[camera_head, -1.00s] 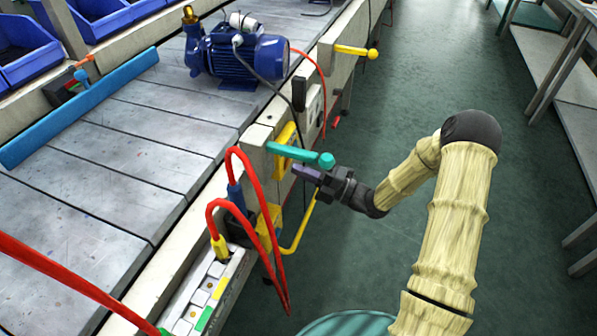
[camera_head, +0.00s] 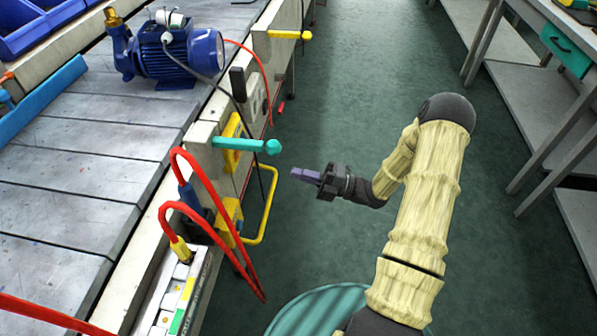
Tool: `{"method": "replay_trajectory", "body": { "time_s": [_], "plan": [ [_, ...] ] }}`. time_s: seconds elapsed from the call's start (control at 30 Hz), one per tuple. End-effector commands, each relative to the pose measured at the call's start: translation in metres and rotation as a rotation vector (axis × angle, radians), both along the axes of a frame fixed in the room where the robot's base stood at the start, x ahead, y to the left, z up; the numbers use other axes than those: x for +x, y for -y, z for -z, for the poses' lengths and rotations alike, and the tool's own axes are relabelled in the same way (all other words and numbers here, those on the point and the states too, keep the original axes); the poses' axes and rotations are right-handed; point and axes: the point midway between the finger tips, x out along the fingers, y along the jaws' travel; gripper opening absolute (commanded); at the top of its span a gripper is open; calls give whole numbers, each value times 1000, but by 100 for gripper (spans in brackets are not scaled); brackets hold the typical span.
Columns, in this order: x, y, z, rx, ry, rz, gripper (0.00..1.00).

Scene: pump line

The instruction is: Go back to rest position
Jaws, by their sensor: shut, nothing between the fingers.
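My gripper (camera_head: 305,177) is at the middle of the view, over the green floor. Its fingers are shut with nothing between them and point left toward the pump line. A gap of floor separates the fingertips from the teal lever (camera_head: 246,145) and the yellow handle (camera_head: 268,205) on the line's side. My arm in its pale ribbed cover reaches up from the bottom and bends at a dark elbow.
A blue pump (camera_head: 180,50) stands on the grey conveyor (camera_head: 85,145) at the left. Red cables (camera_head: 205,175) loop out from the line's side. A yellow lever (camera_head: 290,35) sticks out farther back. Workbenches (camera_head: 520,115) stand at the right. The floor aisle (camera_head: 350,80) between is clear.

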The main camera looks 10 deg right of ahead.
Motion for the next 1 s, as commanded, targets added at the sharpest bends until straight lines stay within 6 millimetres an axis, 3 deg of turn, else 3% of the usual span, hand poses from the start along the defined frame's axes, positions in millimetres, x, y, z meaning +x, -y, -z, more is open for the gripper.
{"method": "replay_trajectory", "body": {
  "time_s": [0.27, 0.43, 0.57, 0.73, 0.87, 1.0],
  "plan": [
    [1, -1, 0, -6, -6, 1, 0],
    [17, -9, 1, -93, -122, 46, 0],
    [40, -14, 5, -217, -328, 153, 0],
    [61, -5, 5, -329, -647, 388, 0],
    [61, 9, -3, -340, -884, 605, 0],
    [46, 26, -16, -274, -1131, 858, 0]
  ]
}}
